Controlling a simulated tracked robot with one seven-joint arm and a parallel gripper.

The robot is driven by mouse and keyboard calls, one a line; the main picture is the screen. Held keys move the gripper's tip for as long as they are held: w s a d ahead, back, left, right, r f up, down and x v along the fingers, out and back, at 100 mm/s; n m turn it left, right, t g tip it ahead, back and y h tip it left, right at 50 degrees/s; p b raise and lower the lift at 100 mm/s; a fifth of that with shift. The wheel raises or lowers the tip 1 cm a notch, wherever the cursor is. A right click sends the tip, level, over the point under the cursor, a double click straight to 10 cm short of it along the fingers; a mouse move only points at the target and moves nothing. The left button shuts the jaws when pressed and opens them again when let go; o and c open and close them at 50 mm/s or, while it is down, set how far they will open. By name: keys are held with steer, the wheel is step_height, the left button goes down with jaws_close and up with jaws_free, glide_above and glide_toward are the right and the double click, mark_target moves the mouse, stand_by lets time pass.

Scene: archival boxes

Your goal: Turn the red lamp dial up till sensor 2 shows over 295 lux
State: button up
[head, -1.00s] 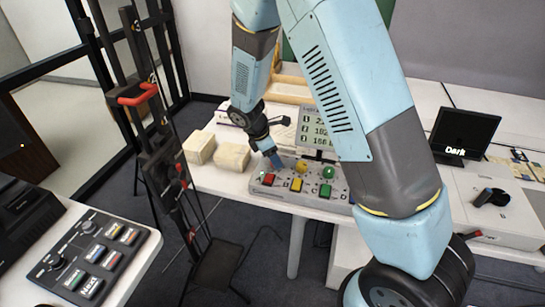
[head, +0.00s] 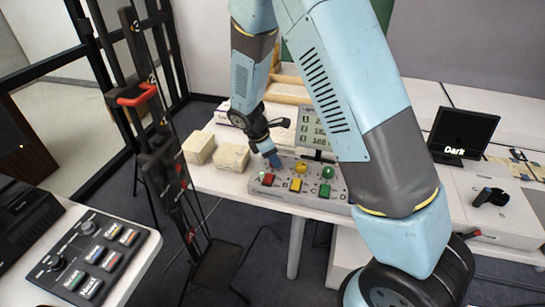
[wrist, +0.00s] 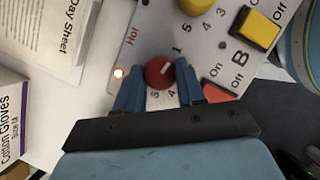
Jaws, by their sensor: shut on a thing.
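The red lamp dial (wrist: 159,72) is a round knob with a pale pointer mark, on a light grey panel with numbers around it. My gripper (wrist: 160,82) is shut on the dial, with one blue fingertip on each side. In the head view my gripper (head: 274,161) reaches down to the left end of the control panel (head: 317,198) and hides the red dial there. The sensor display (head: 312,128) stands behind the panel. My arm covers its right side, and the sensor 2 reading is too small and cut off to read surely.
Yellow (head: 301,169) and green (head: 327,173) dials sit right of my gripper, above red, yellow and green buttons. Two pale blocks (head: 232,157) lie to the left. A cotton gloves box (wrist: 12,118) and a day sheet (wrist: 52,30) lie near the panel. A dark screen (head: 464,133) stands at right.

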steer(key=shift+w+a+m, duration=0.1)
steer(key=shift+w+m, duration=0.1)
steer(key=shift+m, duration=0.2)
steer(key=m+g, duration=0.1)
steer(key=m, duration=0.1)
steer(key=shift+w+m, duration=0.1)
steer(key=shift+m, duration=0.3)
steer(key=m+g, duration=0.2)
steer(key=m, duration=0.2)
steer(key=shift+w+r+m, duration=0.1)
steer(key=shift+w+m, duration=0.05)
steer(key=shift+m, duration=0.15)
steer(key=m+g+y, duration=0.1)
steer(key=m, duration=0.3)
steer(key=shift+w+d, duration=0.1)
steer(key=shift+d, duration=0.1)
steer(key=shift+d+m+g+y, duration=0.15)
steer(key=shift+m+g+y, duration=0.5)
steer(key=shift+m, duration=1.05)
steer(key=o, duration=1)
